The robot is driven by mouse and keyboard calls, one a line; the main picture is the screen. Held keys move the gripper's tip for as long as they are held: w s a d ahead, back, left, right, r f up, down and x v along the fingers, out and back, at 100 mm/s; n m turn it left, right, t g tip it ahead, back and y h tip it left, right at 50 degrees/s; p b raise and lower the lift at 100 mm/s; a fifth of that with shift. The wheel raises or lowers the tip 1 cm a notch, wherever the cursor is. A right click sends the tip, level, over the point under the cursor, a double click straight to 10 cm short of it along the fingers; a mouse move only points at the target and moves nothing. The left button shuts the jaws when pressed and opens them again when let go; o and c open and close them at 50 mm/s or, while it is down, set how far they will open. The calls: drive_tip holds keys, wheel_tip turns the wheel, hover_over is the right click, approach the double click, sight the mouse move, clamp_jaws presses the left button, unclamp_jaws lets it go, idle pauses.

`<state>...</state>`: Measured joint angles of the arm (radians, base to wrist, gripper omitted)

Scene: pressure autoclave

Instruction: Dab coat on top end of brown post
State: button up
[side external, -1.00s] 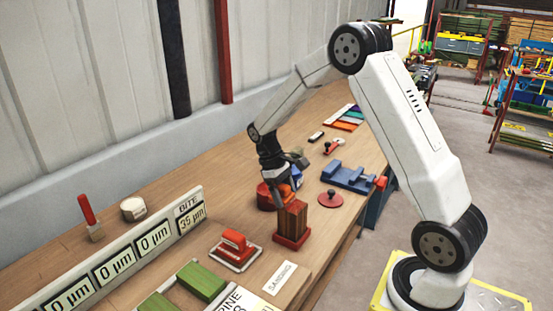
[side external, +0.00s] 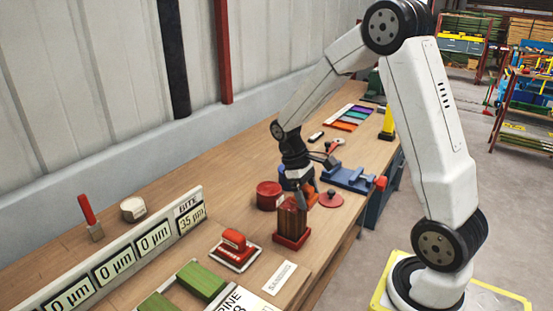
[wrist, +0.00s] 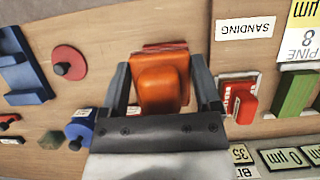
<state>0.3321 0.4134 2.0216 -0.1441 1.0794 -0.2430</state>
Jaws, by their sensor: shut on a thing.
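The brown post (side external: 291,216) stands upright in a red base (side external: 290,241) on the bench. My gripper (side external: 308,190) is shut on an orange block-like dabber (wrist: 160,82), which sits between both fingers in the wrist view. In the side view the gripper is at the post's top end, just behind and above it. I cannot tell whether the dabber touches the post. In the wrist view the dabber hides the post, and only red of the base (wrist: 165,46) shows past it. A red tin (side external: 268,195) stands left of the post.
A red disc lid with a black knob (side external: 331,199) lies right of the post. A blue clamp (side external: 348,179) is behind it. A blue cylinder (wrist: 80,128) is near the gripper. A red-handled block (side external: 235,247) and a SANDING label (side external: 280,278) lie in front.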

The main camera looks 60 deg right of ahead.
drive_tip(key=shift+r, duration=2.85)
drive_tip(key=shift+s+f, duration=0.1)
